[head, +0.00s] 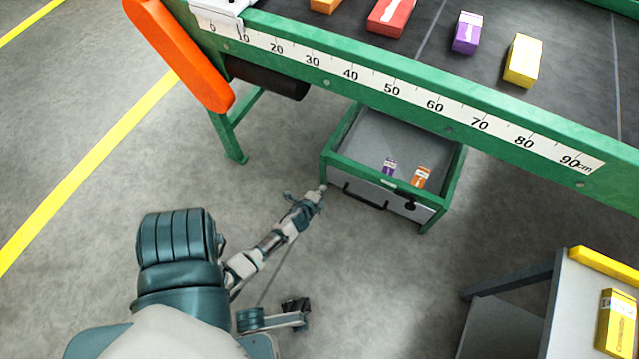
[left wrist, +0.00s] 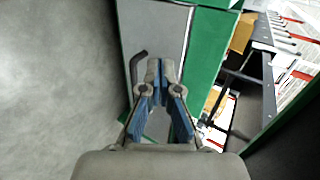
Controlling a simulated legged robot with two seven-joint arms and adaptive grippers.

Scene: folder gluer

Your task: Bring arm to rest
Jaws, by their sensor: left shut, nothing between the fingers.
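My left gripper (head: 321,189) is at the end of my arm, low beside the front left corner of the drawer (head: 365,183). In the left wrist view its fingertips (left wrist: 162,65) are together with nothing held. Whether it touches the drawer front I cannot tell. The drawer is open under the green-framed conveyor and has a dark handle (head: 366,198) on its front. Inside it stand a purple box (head: 389,166) and an orange box (head: 421,177).
The conveyor's green edge carries a ruler strip (head: 410,95); red (head: 391,16), purple (head: 467,33) and yellow (head: 523,61) boxes lie on its belt. An orange guard (head: 180,55) is at left. A side table (head: 575,300) with a yellow box (head: 616,323) stands lower right. Floor left is clear.

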